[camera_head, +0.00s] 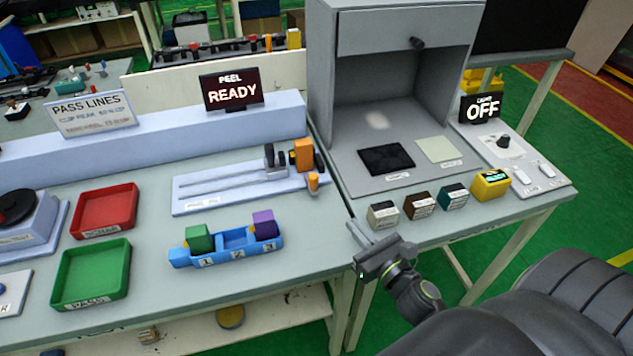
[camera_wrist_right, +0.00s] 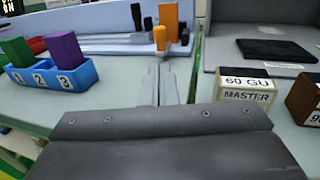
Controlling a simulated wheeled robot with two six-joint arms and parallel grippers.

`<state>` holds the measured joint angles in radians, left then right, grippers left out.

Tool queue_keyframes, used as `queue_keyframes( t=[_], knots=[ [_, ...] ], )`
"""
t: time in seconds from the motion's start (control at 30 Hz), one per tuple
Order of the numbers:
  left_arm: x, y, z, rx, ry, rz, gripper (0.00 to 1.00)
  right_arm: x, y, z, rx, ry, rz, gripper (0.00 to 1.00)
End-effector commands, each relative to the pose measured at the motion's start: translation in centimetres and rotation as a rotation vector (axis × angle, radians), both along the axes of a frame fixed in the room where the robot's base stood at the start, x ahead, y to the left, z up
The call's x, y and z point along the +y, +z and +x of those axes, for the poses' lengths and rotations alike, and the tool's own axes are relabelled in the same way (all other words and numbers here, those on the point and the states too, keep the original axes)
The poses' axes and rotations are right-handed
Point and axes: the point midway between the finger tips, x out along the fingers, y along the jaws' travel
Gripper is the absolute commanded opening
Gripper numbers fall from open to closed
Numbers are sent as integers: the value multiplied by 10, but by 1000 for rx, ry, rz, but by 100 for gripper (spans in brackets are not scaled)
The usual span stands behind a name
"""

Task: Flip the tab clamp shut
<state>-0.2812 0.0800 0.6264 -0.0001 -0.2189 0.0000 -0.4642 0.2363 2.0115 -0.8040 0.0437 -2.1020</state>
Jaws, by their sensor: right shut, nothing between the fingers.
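A peel rig (camera_head: 215,190) with a long pale base plate lies on the table, with a "PEEL READY" sign behind it. In the right wrist view the orange-tipped lever (camera_wrist_right: 160,36) stands upright beyond my fingers. My right gripper (camera_head: 360,232) is shut and empty, in front of the table's edge, apart from the rig. My left gripper is out of view.
A blue numbered holder (camera_head: 228,254) carries a green block (camera_head: 198,238) and a purple block (camera_head: 264,223). Red (camera_head: 104,211) and green (camera_head: 91,274) trays lie left. Several small labelled blocks, including a "60 GU MASTER" block (camera_head: 382,215), line the front of the grey booth (camera_head: 322,60).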

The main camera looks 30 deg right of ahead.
Motion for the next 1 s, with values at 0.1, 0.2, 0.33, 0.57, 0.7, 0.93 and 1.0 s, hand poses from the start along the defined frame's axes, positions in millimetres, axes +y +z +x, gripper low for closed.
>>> queue_keyframes(
  t=[0.1, 0.2, 0.33, 0.57, 0.7, 0.93, 1.0],
  knots=[
    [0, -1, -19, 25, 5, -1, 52, 0, 0, 0, 0, 0, 0, 0],
    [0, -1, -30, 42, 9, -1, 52, 0, 0, 0, 0, 0, 1, 0],
    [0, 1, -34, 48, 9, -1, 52, 0, 1, 3, 0, 0, 1, 0],
    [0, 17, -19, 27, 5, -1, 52, 1, 4, 32, -1, 0, 2, 0],
    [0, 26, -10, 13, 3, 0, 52, 2, 4, 58, -1, 0, 3, 0],
    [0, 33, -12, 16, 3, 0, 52, 3, 2, 101, -1, 0, 3, 0],
    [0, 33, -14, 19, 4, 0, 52, 3, 1, 112, -1, 0, 2, 0]
  ],
)
